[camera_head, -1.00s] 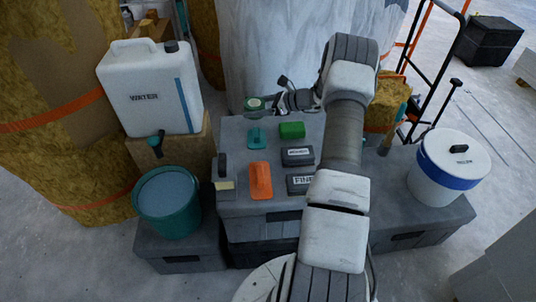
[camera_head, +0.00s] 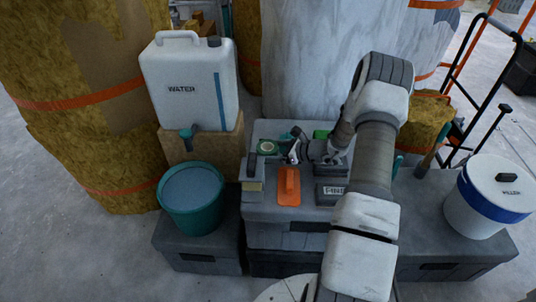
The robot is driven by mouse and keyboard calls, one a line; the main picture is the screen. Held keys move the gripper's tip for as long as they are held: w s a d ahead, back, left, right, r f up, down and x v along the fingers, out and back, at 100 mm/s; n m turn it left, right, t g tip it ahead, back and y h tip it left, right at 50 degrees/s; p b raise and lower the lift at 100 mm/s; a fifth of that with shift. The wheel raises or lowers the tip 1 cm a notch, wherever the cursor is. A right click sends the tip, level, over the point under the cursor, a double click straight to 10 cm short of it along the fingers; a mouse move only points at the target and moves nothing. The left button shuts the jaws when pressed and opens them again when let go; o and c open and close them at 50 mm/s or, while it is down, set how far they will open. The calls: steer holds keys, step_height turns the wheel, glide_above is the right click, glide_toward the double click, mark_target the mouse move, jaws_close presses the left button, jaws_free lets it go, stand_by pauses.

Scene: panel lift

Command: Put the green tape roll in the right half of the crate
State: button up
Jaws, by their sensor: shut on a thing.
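My gripper (camera_head: 283,150) is shut on the green tape roll (camera_head: 267,147), a small ring with a pale centre. It holds the roll at the left end of its fingers, over the back left part of the grey chest top (camera_head: 262,212). I cannot tell whether the roll touches the top. My arm comes in from the right and hides part of the chest top. I cannot make out an open crate with two halves.
On the chest top are an orange float (camera_head: 289,185), a black-handled brush (camera_head: 252,170), a green block (camera_head: 321,134) and a dark labelled box (camera_head: 331,194). A teal bucket (camera_head: 192,205) and water can (camera_head: 190,90) stand left, a white bucket (camera_head: 485,200) right.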

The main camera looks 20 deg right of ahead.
steer(key=shift+f, duration=0.3)
steer(key=shift+f, duration=0.15)
steer(key=o, duration=1.3)
